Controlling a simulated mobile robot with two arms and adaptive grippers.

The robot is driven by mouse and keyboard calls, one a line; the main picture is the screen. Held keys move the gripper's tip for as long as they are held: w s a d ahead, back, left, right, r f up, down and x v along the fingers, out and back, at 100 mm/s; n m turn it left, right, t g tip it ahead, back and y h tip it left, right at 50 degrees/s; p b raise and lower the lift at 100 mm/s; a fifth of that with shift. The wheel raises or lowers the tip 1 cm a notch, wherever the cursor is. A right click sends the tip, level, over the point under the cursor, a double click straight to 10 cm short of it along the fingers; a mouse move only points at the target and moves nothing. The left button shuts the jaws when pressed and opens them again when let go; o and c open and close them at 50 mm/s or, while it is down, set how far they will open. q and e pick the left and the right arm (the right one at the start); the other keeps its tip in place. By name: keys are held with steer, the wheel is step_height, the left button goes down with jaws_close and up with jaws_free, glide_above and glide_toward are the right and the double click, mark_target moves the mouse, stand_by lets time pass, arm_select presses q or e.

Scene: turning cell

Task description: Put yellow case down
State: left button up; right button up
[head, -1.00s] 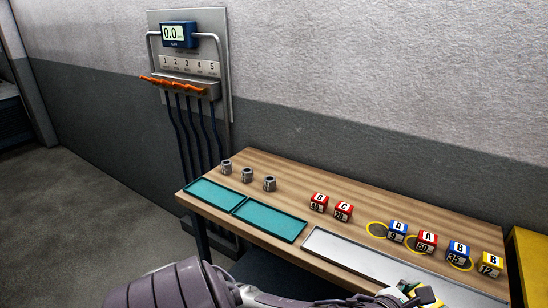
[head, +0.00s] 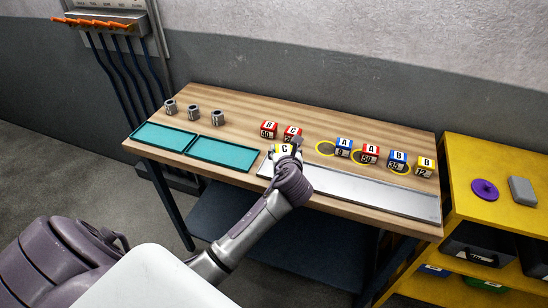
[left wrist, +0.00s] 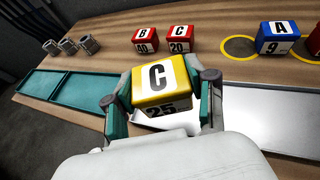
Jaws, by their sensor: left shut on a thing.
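The yellow case (left wrist: 158,88), marked C and 25, is between the fingers of my left gripper (left wrist: 161,100) in the left wrist view. The gripper is shut on it. In the head view the yellow case (head: 284,150) shows at the left end of the silver strip (head: 370,190), partly covered by my left gripper (head: 288,158). I cannot tell whether it touches the strip. Red cases B 40 (head: 268,130) and C 20 (head: 292,133) stand just behind it. My right gripper is not in view.
Blue case A 9 (head: 343,146), red A 50, blue B 35 and yellow B 12 (head: 425,167) stand to the right, near yellow rings (head: 325,149). Two teal trays (head: 222,153) and metal nuts (head: 218,117) are left. A yellow shelf unit (head: 460,160) stands right of the table.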

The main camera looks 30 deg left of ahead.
arm_select(q)
steer(key=a+f, duration=0.1)
steer(key=w+a+f, duration=0.1)
steer(key=a, duration=0.1)
steer(key=w+a+f, duration=0.1)
steer(key=shift+a, duration=0.35)
step_height(320, 180, down, 4)
steer(key=shift+r, duration=0.1)
steer(key=shift+f, duration=0.3)
steer(key=o, duration=1.3)
steer(key=shift+r, duration=0.15)
